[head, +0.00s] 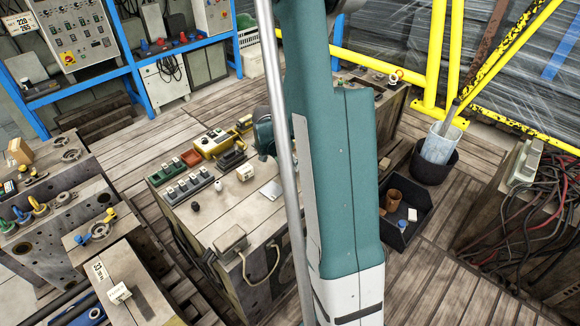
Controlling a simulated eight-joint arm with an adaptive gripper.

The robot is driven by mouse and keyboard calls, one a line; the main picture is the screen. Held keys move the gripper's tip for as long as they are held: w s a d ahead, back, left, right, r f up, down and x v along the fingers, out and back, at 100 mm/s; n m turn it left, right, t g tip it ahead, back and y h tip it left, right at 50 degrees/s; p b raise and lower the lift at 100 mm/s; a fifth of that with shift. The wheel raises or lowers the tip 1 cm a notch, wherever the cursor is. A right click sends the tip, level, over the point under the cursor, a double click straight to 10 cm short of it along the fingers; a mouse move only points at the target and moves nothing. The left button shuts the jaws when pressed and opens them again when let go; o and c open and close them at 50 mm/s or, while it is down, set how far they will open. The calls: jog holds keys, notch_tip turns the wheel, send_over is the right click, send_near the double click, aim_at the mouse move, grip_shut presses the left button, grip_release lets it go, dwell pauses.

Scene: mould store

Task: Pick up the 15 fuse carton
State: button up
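I cannot make out a label reading 15 on any carton. A small tan carton (20,150) stands at the far left on a mould block. A small white box (245,172) sits on the large grey mould block (235,205) in the middle, close to the left of my arm. My large teal and white arm link crosses the middle of the view and hides part of that block. My gripper is not visible, so I cannot see what it is near or whether it holds anything.
The middle block bears rows of grey switch blocks (188,187), a yellow box (211,143) and a grey box with a cable (231,239). A black bin (405,208) stands right. Yellow rails (436,60) and a cable crate (525,215) bound the right. Plank floor is open at upper left.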

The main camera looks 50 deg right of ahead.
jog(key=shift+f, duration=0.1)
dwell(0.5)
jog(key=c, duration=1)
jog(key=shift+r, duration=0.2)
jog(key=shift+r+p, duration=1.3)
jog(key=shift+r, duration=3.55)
